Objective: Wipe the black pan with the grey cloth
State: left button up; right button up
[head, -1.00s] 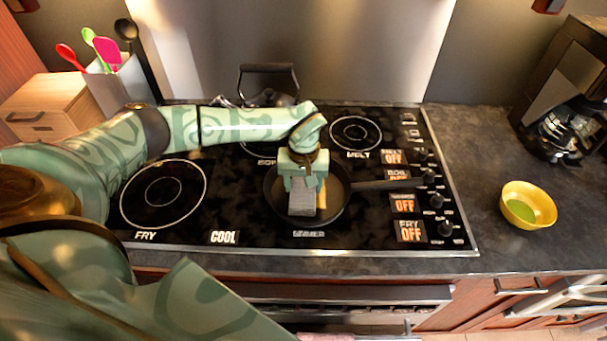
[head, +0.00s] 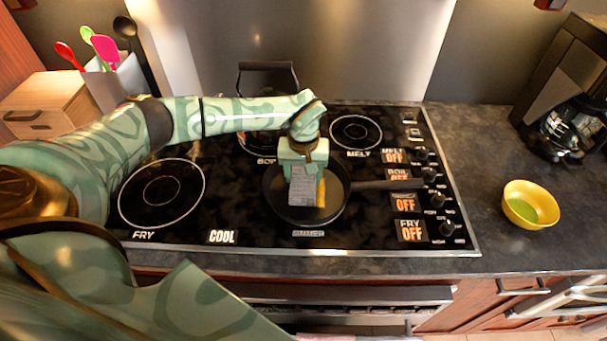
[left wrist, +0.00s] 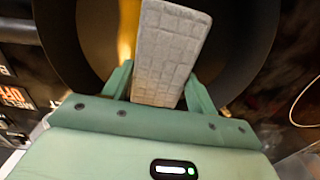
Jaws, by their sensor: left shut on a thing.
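The black pan (head: 279,207) sits on the front middle burner of the stove, its handle pointing right. It also shows in the left wrist view (left wrist: 236,62). My left gripper (head: 304,172) is over the pan and points down into it. It is shut on the grey cloth (head: 302,190), a folded block with a grid texture. In the left wrist view the cloth (left wrist: 170,50) stands between the two fingers and reaches into the pan; its contact with the pan floor is hidden. A yellow patch (head: 321,193) shows in the pan just right of the cloth. My right gripper is not in view.
The stovetop (head: 226,218) has a kettle-like pot with a black handle (head: 268,66) behind my arm. Knobs (head: 446,229) line its right side. A yellow bowl (head: 530,205) and a coffee maker (head: 570,125) stand at right. A utensil holder (head: 115,85) stands at left.

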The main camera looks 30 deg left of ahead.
aim_at(315, 176)
pick_arm(q)
jog(key=shift+r, duration=0.35)
jog(key=shift+w+d, duration=0.4)
jog(key=shift+d, duration=0.25)
jog(key=shift+w+d, duration=0.4)
jog(key=shift+d, duration=0.2)
jog(key=shift+f+b, duration=0.35)
jog(key=shift+s, duration=0.15)
